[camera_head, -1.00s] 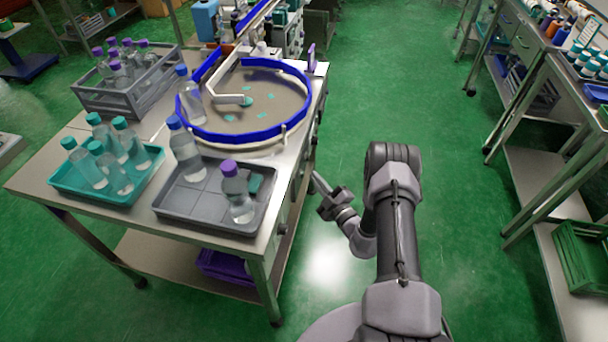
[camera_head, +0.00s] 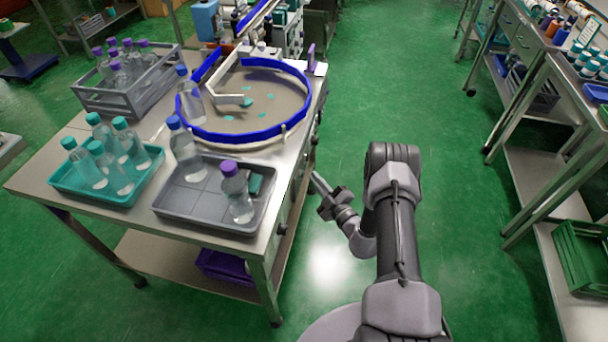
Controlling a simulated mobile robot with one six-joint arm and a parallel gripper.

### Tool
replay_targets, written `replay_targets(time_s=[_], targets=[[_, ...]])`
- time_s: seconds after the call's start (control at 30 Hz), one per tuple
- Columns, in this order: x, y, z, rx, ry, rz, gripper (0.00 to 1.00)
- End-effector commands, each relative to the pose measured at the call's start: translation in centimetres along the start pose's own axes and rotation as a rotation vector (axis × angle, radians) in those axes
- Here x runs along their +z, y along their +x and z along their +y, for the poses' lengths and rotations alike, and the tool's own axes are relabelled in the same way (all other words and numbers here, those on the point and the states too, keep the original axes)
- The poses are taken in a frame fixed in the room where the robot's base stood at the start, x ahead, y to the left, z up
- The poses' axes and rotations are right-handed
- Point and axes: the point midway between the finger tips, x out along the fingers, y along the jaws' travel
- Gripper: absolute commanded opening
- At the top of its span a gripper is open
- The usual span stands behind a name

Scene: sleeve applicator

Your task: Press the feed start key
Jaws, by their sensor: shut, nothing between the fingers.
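My gripper (camera_head: 318,179) is shut and empty, low beside the right side of the steel table (camera_head: 290,150). Its tip points up and left toward the table's side, and a gap to the side cannot be judged from here. Small dark parts (camera_head: 317,118) sit on that side face, too small to identify. The feed start key cannot be made out. On the table is a round feeder dish (camera_head: 270,100) with a blue rim, a white curved arm and several teal pieces. A small purple upright panel (camera_head: 311,57) stands at the table's back right.
A grey tray (camera_head: 215,223) with bottles, a teal tray (camera_head: 75,190) with bottles and a grey crate (camera_head: 128,100) crowd the table's left and front. Green floor is open right of my arm. Another bench (camera_head: 540,85) stands at far right.

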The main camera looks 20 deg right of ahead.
Motion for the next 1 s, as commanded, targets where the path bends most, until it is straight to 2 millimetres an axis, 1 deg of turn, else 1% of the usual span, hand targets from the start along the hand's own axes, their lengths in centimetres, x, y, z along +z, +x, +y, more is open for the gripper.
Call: replay_targets(time_s=[0.23,1.0], targets=[[-0.38,0.54,-0.46,-0.001,0.000,0.001,0.00],[-0.68,0.93,-0.71,-0.001,0.000,0.000,0.00]])
